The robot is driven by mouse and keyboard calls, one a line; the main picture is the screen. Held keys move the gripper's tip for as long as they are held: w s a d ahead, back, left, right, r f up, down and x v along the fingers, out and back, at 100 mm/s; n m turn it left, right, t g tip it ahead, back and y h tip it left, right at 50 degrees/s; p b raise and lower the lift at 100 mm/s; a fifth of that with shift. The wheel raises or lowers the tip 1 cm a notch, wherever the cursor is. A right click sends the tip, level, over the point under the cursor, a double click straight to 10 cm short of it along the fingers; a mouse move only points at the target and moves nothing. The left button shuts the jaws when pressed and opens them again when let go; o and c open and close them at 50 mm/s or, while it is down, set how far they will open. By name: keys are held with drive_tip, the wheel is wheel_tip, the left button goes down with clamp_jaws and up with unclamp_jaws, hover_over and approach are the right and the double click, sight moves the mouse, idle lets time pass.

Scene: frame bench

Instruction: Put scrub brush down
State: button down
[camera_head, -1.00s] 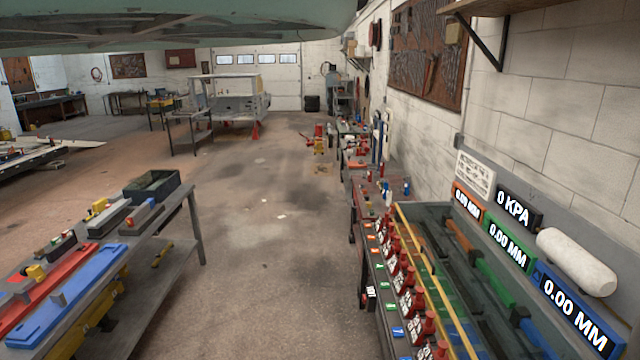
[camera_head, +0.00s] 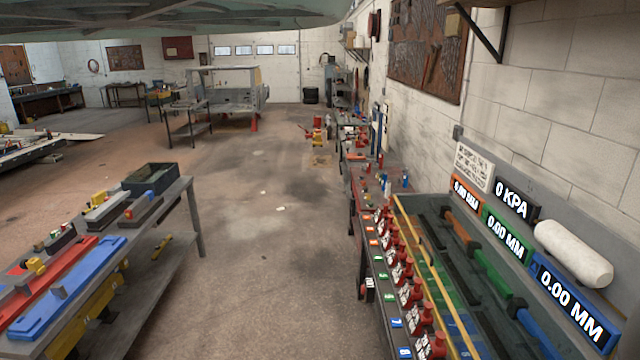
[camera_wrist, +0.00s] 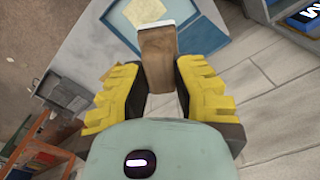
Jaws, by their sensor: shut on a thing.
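The scrub brush (camera_wrist: 158,58) shows in the wrist view as a brown wooden block with a pale strip along its far end. My gripper (camera_wrist: 160,85) has its yellow ridged fingers closed on either side of the brush. Neither my gripper nor the brush shows in the head view.
A bench (camera_head: 176,205) with red and blue trays and a dark open bin (camera_head: 150,178) stands at left. At right is a long bench with red valves (camera_head: 408,293), a yellow rail and number displays (camera_head: 570,305) along the wall. The floor (camera_head: 275,260) between is clear.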

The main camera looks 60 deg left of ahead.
drive_tip(key=a+r+n, duration=0.3)
drive_tip(key=r+n, duration=0.3)
drive_tip(key=r, duration=0.2)
drive_tip(key=w+a+r+n, duration=0.1)
drive_tip(key=a+r+n, duration=0.3)
drive_tip(key=r+n, duration=0.3)
drive_tip(key=shift+a+r, duration=0.2)
drive_tip(key=shift+r, duration=0.55)
